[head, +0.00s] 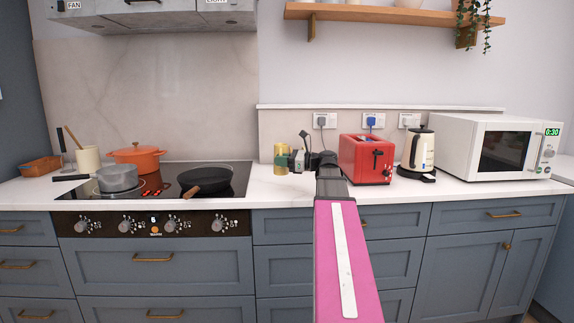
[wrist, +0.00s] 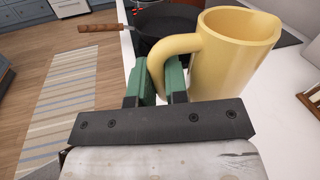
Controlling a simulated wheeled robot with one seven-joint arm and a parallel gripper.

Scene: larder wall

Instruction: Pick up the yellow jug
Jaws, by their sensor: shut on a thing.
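The yellow jug (wrist: 232,55) stands upright just beyond my gripper in the wrist view, with its handle toward the left. My gripper (wrist: 163,80) has green fingers, one on each side of the jug's handle, and is shut on it. In the head view the jug (head: 281,158) is at the counter to the right of the hob, and my gripper (head: 290,161) is at its right side. From these views I cannot tell whether the jug's base touches the counter.
A black frying pan (head: 206,179) sits on the hob (head: 165,182) left of the jug. A red toaster (head: 366,159) stands right of my gripper, then a cream kettle (head: 420,150) and a white microwave (head: 490,146). A wooden shelf (head: 390,13) hangs above.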

